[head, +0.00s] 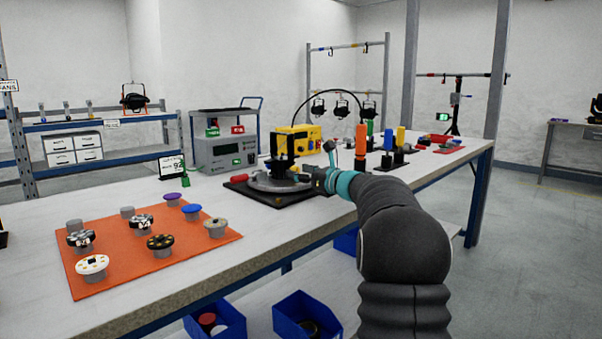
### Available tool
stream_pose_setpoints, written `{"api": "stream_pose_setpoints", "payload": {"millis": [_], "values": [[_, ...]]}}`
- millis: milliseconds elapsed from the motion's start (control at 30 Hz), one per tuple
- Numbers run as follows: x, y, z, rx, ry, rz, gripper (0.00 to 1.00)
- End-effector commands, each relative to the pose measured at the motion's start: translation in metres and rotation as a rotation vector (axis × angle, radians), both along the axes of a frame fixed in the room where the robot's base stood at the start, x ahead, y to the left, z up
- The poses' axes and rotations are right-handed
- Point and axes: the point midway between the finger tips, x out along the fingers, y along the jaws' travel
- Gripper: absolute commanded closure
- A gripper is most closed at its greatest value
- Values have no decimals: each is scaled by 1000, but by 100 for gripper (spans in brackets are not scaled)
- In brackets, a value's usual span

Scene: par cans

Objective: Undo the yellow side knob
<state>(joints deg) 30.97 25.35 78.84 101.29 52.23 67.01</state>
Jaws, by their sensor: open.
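I cannot make out a yellow side knob for certain; it may be too small or hidden by my arm. A fixture with a round grey plate (270,181) on a dark square base (246,190) stands on the bench, with a black upright part (284,147) on it. My gripper (311,171) is at the right side of this fixture, small and partly merged with the dark parts. It is open. I cannot tell whether it touches anything.
A yellow box (287,141) stands behind the fixture, with a grey instrument (214,154) to its left. An orange mat (105,270) with several knobs lies at front left. Orange, green, blue and yellow-handled tools (401,137) stand to the right. Blue bins (308,316) sit below the bench.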

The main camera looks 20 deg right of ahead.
Motion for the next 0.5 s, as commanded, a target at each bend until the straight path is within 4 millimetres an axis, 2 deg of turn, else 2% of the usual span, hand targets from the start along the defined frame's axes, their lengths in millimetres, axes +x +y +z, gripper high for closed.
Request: {"api": "stream_pose_setpoints", "payload": {"millis": [167,267,400,500], "values": [[0,0,0,0,0,0,43],[0,0,0,0,0,0,62],[0,0,0,-1,0,0,98],[0,0,0,-1,0,1,100]]}}
